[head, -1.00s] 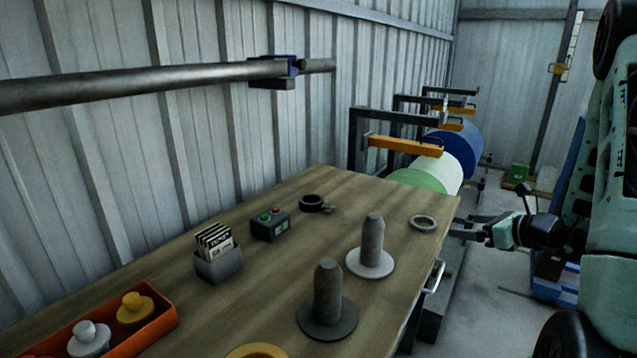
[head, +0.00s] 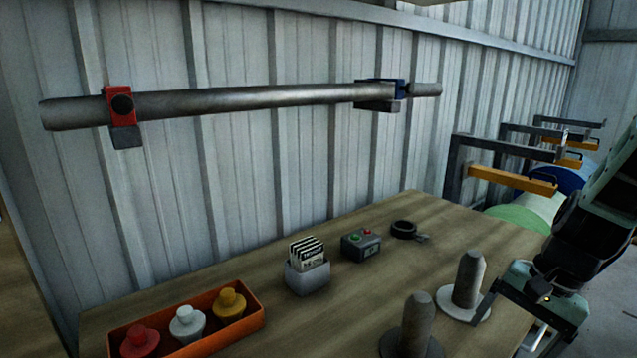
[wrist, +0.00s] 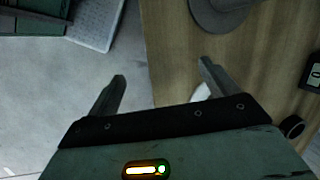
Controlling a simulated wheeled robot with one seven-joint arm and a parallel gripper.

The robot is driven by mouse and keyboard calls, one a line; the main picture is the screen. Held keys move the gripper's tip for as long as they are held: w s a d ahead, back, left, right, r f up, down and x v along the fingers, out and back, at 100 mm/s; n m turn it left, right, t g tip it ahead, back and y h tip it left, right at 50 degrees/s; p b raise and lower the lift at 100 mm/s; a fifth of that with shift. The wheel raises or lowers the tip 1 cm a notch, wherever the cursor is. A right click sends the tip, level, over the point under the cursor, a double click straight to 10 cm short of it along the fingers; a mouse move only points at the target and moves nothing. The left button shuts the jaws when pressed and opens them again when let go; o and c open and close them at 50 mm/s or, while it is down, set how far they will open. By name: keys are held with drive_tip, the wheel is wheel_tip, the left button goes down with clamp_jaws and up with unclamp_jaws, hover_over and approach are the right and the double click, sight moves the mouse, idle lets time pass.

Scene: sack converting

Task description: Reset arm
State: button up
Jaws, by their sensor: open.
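My gripper (head: 503,330) is at the right of the head view, by the table's right edge, in front of the grey peg on a white round base (head: 467,285). In the wrist view my gripper (wrist: 162,71) shows two fingers spread apart with nothing between them. One finger is over the wooden table (wrist: 172,35) and the other over the grey floor (wrist: 50,95). A second grey peg on a dark round base (head: 416,325) stands to the left of the gripper in the head view.
An orange tray (head: 254,319) holds red, white and yellow knobbed pieces. A grey card holder (head: 308,280), a button box (head: 362,246) and a black ring clamp (head: 404,230) stand along the table. A metal bar (head: 250,97) runs along the wall. Rolls (head: 525,213) stand behind.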

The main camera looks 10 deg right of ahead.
drive_tip(key=n, duration=0.1)
drive_tip(key=n+h, duration=0.1)
drive_tip(key=shift+a+r+n, duration=0.35)
drive_tip(key=shift+a+n, duration=0.05)
drive_tip(key=s+a+r+n+h+p, duration=0.1)
drive_tip(key=s+a+r+n+p, duration=0.4)
drive_tip(key=a, duration=0.5)
drive_tip(key=s+a+r+n+h+p, duration=0.1)
drive_tip(key=s+a+r+n+p, duration=0.3)
drive_tip(key=a+r+n, duration=0.5)
drive_tip(key=s+a+n, duration=0.1)
drive_tip(key=s, duration=0.1)
drive_tip(key=shift+s+a+r+g+p, duration=0.25)
drive_tip(key=shift+s+a+g+p, duration=0.05)
drive_tip(key=shift+s+a+p, duration=0.1)
